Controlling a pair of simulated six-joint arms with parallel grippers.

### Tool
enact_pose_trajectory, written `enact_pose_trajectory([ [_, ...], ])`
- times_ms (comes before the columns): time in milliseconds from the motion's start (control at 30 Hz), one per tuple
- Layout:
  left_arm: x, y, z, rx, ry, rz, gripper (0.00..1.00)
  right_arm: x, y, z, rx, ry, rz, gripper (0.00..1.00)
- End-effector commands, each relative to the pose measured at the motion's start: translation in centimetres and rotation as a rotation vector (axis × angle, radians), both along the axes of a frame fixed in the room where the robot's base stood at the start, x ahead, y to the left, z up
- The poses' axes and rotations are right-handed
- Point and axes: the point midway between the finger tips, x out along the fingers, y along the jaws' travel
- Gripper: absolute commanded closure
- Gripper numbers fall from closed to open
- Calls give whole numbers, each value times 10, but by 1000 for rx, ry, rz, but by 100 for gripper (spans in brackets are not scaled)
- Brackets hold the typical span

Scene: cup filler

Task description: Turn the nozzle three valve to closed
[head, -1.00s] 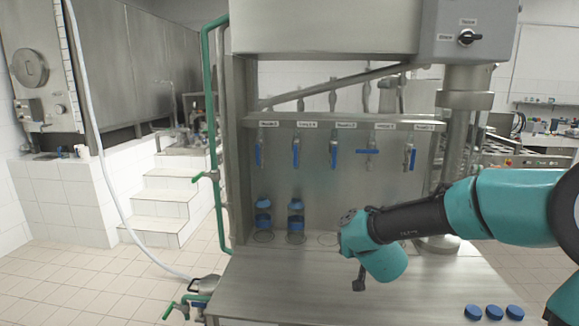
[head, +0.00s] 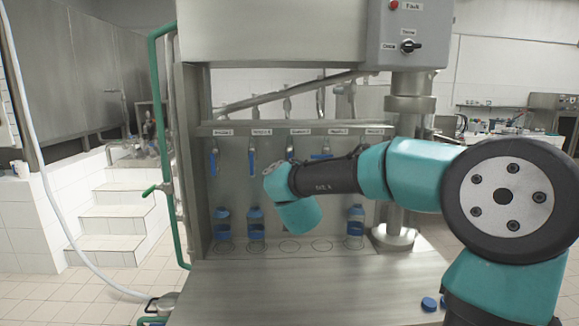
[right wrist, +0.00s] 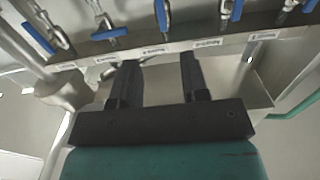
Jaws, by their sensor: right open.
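The nozzle three valve is the middle one of the row; its blue handle (head: 290,148) points down along its pipe, its lower part partly hidden by my right arm. In the right wrist view, which looks upside down, this middle handle (right wrist: 162,15) is also in line with its pipe. My right gripper (right wrist: 158,62) is open and empty. Its two dark fingers are apart below the label strip and point toward the valve row, with a gap to the middle handle. In the head view the gripper is hidden by my arm. My left gripper is not in view.
The neighbouring valve handle (head: 321,156) is turned sideways; the two left handles (head: 213,162) hang down. Bottles with blue caps (head: 255,222) stand under several nozzles. Loose blue caps (head: 429,304) lie at the table's right front. The table's front left (head: 250,290) is clear.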

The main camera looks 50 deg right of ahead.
Motion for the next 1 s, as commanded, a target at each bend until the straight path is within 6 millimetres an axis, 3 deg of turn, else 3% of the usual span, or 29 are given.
enact_pose_trajectory([
  [800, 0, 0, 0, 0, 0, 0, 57, 96, -94, -1, -1, 1, -1, 58],
  [1000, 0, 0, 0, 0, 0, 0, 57, 111, -109, -1, 1, 1, -1, 58],
])
